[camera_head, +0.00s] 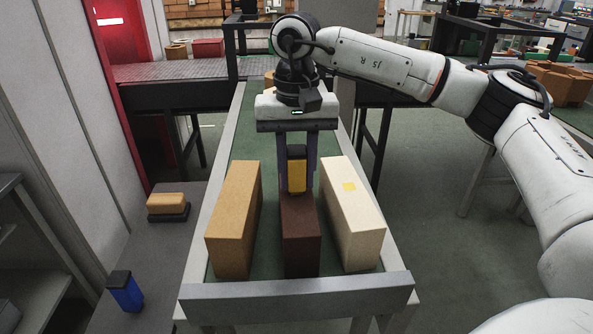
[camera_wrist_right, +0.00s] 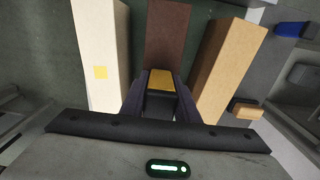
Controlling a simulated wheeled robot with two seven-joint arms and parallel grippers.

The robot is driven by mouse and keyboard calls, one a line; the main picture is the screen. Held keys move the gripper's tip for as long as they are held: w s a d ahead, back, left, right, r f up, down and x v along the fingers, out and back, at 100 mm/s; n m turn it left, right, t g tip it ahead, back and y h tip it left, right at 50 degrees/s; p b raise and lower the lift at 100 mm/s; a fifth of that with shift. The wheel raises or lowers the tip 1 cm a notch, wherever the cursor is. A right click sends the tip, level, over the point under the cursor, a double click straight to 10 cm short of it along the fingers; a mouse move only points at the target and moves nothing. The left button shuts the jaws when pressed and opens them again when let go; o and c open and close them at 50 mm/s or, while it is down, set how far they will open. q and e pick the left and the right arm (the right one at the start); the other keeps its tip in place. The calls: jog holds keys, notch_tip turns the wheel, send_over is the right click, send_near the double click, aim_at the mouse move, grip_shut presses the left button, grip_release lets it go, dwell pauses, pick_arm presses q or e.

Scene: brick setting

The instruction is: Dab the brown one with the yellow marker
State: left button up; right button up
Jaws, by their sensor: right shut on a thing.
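The dark brown brick (camera_head: 301,245) lies in the middle of three long bricks on the green conveyor bed; it also shows in the right wrist view (camera_wrist_right: 167,35). My right gripper (camera_head: 297,185) is shut on the yellow marker (camera_head: 297,172), a yellow block with a black top, held upright at the brown brick. The marker's yellow end shows in the right wrist view (camera_wrist_right: 161,79). I cannot tell if it touches the brick. The cream brick (camera_head: 352,225), on the right, bears a yellow square patch (camera_head: 349,187). No yellow patch shows on the visible brown surface. My left gripper is not in view.
A tan brick (camera_head: 234,220) stands left of the brown one. A blue marker (camera_head: 124,291) with a black top and an orange-tan block on a black base (camera_head: 167,206) sit on the grey side surface at left. A metal end bar (camera_head: 297,297) closes the near end.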

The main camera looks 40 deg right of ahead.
aim_at(297, 149)
jog(key=shift+r+p, duration=2.65)
jog(key=shift+r, duration=0.85)
jog(key=shift+f, duration=0.1)
